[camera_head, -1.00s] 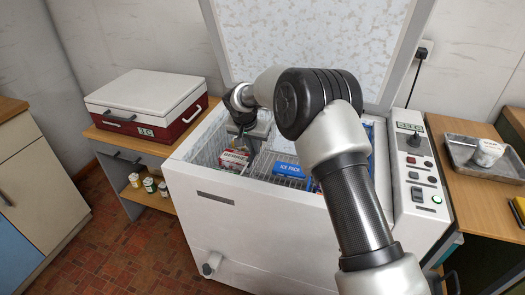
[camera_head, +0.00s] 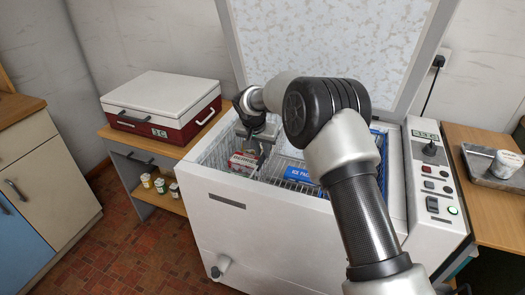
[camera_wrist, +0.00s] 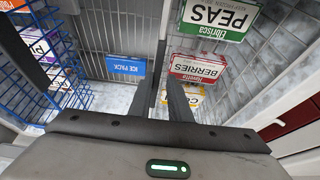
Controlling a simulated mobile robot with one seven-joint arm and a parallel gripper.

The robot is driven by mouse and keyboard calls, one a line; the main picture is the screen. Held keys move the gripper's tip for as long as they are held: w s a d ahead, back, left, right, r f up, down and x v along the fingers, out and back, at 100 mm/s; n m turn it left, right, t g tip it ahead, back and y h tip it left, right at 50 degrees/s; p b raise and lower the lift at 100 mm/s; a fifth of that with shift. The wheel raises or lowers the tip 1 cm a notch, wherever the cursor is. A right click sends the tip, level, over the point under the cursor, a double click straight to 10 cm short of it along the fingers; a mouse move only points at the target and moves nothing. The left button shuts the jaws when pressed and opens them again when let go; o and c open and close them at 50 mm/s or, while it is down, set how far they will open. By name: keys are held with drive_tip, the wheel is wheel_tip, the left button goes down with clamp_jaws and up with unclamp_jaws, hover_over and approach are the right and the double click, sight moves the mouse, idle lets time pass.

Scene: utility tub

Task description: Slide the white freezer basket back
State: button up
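The white freezer basket (camera_head: 277,171) is a wire basket inside the open chest freezer (camera_head: 250,215). A blue ice pack (camera_head: 302,174) lies in it; the ice pack also shows in the wrist view (camera_wrist: 126,66). In the wrist view, the basket's rim (camera_wrist: 162,30) runs up between my fingers. My gripper (camera_wrist: 157,85) is down at this rim with one finger on each side and only a narrow gap, apparently shut on it. In the head view my gripper (camera_head: 262,143) is partly hidden by my wrist, and my arm covers part of the freezer opening.
Boxes of peas (camera_wrist: 220,16) and berries (camera_wrist: 198,68) lie right of the rim in the wrist view. A blue wire basket (camera_wrist: 30,75) holds packets at left. The freezer lid (camera_head: 330,50) stands open. A red-and-white cooler (camera_head: 165,105) stands left.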

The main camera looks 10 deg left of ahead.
drive_tip(key=p+v, duration=0.2)
drive_tip(key=v, duration=1.5)
drive_tip(key=shift+r+p, duration=0.25)
drive_tip(key=shift+p, duration=0.1)
drive_tip(key=s+d+r+n, duration=0.1)
drive_tip(key=s+d+r, duration=0.6)
drive_tip(key=d, duration=0.3)
drive_tip(key=s+d+r, duration=0.6)
drive_tip(key=d+r, duration=0.1)
drive_tip(key=d, duration=0.2)
drive_tip(key=s+d+f, duration=0.1)
drive_tip(key=s+d, duration=0.2)
drive_tip(key=s, duration=0.4)
drive_tip(key=s+d+f+n+t, duration=0.1)
drive_tip(key=s+d, duration=0.3)
drive_tip(key=s, duration=0.3)
drive_tip(key=s+d+f, duration=0.1)
drive_tip(key=s+d, duration=0.2)
drive_tip(key=s, duration=0.5)
wheel_tip(320, 180, up, 19)
drive_tip(key=p, duration=1.9)
drive_tip(key=shift+w+y, duration=0.4)
